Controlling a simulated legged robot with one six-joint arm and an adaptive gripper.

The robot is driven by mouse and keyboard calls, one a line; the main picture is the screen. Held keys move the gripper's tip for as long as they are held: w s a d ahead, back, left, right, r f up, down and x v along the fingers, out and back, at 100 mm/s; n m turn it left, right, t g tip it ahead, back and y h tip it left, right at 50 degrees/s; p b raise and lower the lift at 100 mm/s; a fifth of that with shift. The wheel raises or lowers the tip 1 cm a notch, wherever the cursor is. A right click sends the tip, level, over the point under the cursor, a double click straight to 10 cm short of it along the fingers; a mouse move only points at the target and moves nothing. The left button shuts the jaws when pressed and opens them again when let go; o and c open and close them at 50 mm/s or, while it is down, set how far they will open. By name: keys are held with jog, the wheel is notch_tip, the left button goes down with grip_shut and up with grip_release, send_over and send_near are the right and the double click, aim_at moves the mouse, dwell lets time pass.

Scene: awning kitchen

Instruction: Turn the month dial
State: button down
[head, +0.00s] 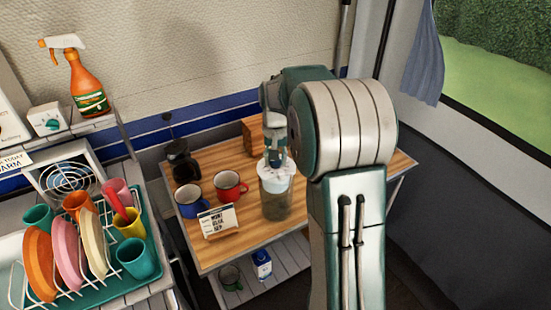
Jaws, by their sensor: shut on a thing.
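A dark, see-through canister (277,203) with a white lid (277,180) stands upright on the wooden table. My gripper (276,164) points down onto the top of this lid. Its fingers are shut on the month dial at the centre of the lid. The dial itself is mostly hidden by the fingers, and any markings on it are too small to read. A small white card (218,221) with dark lettering stands to the left of the canister.
The wooden table (335,185) also holds a red mug (229,186), a blue mug (190,200), a black coffee maker (182,162) and a wooden block (252,136). A dish rack (60,285) with plates and cups stands left. A spray bottle (87,88) stands behind it.

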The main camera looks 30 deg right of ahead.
jog(key=m, duration=0.6)
jog(key=shift+s+f+m, duration=0.1)
jog(key=shift+f+m, duration=0.05)
jog(key=shift+m, duration=0.15)
jog(key=m, duration=1.2)
jog(key=shift+m, duration=0.3)
jog(key=m, duration=0.5)
jog(key=shift+m, duration=0.3)
jog(key=c, duration=0.6)
grip_release()
jog(key=shift+o, duration=0.2)
